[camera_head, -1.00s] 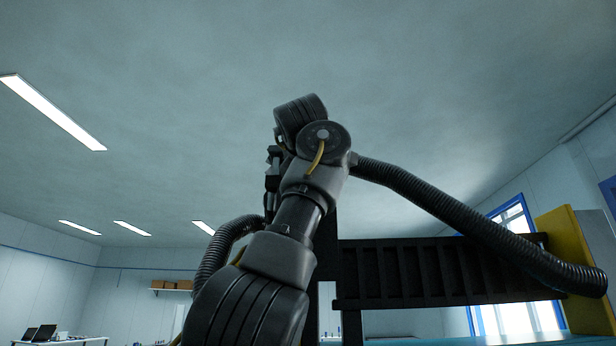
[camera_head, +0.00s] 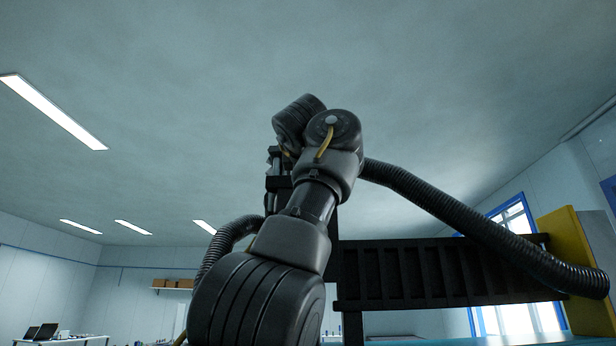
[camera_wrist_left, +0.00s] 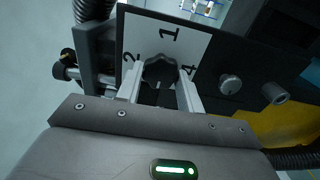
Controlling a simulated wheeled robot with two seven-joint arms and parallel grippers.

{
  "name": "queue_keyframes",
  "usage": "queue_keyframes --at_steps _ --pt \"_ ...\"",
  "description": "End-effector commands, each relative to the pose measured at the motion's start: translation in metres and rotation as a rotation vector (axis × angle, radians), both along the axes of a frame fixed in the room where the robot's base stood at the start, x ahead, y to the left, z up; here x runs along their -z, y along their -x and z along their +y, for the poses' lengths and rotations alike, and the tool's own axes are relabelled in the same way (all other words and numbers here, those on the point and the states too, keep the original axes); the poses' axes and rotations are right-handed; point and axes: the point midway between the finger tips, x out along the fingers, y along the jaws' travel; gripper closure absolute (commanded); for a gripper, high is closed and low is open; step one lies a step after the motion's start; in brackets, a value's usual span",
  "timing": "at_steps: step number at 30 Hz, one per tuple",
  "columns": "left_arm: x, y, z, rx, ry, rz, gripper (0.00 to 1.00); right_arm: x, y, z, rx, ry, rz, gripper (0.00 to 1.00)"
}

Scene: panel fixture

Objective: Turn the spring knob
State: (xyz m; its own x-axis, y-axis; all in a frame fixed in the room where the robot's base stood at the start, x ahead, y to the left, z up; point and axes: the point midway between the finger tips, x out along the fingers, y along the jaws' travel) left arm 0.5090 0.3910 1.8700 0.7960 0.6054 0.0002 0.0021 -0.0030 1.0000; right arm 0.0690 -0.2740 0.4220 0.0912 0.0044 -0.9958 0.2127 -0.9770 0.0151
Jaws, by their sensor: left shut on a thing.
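The dark lobed spring knob (camera_wrist_left: 159,71) shows in the left wrist view, on a white dial plate (camera_wrist_left: 190,42) marked with the numbers 1, 2 and 4. My left gripper (camera_wrist_left: 160,82) is shut on the knob, with one pale finger on each side of it. The gripper body covers the lower part of that view. In the head view my arm fills the middle, and I cannot make out the knob or the dial there. My right gripper is in neither view.
Beside the dial, a round bolt (camera_wrist_left: 230,84) and a short cylinder (camera_wrist_left: 275,93) stick out of the dark panel. In the head view a black ribbed frame (camera_head: 440,272) and a yellow panel (camera_head: 570,262) stand at the right. A black corrugated hose (camera_head: 450,212) runs between my arm and the panel.

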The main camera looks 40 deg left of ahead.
Motion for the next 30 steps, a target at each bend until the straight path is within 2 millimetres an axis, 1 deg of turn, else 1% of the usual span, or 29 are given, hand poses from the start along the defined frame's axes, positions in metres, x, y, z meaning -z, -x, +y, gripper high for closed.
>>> queue_keyframes --at_steps 11,12,16,17,26,30 --pt "0.001 0.000 0.000 0.001 0.004 -0.001 0.86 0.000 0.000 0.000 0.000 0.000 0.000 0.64" --pt "0.001 0.000 0.000 0.001 0.004 -0.001 0.60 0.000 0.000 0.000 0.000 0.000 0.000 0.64" --pt "0.001 0.000 0.000 0.001 0.004 -0.001 0.43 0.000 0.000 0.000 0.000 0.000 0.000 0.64" --pt "0.001 0.000 0.000 0.000 0.004 -0.002 0.41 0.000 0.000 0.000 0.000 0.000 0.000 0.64" --pt "0.001 0.002 -0.001 0.000 0.003 -0.002 0.41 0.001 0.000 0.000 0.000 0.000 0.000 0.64" --pt "0.002 0.014 -0.011 0.001 0.002 -0.004 0.41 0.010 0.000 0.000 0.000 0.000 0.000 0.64"
